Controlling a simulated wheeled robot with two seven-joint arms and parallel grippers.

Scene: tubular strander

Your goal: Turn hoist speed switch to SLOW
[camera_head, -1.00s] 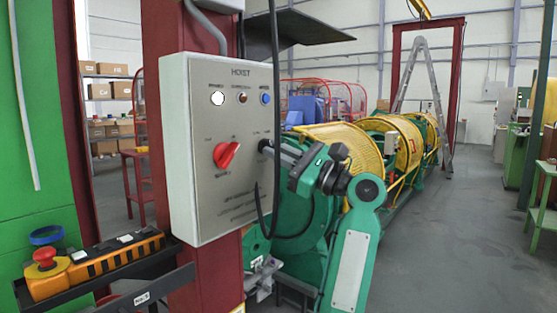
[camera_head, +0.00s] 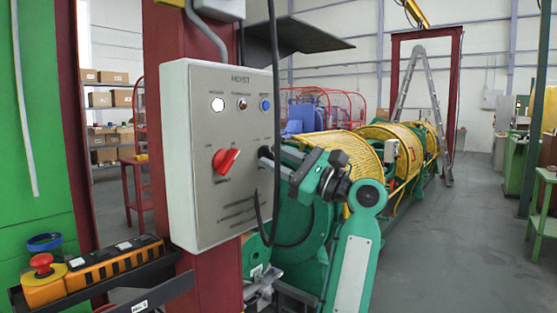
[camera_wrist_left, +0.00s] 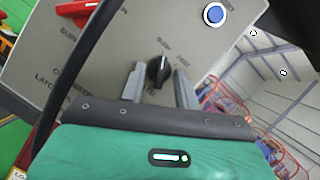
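The grey hoist control box (camera_head: 205,120) is mounted on a red post. My left gripper (camera_wrist_left: 160,86) is open, one finger on each side of the knob, with gaps visible. My right gripper is not in view.
A red rotary switch (camera_head: 226,160) sits left on the panel, below white, dark and blue (camera_head: 265,105) round lamps or buttons. A black cable (camera_head: 275,90) hangs past the panel's right side. An orange pendant (camera_head: 110,262) lies on a black tray at lower left.

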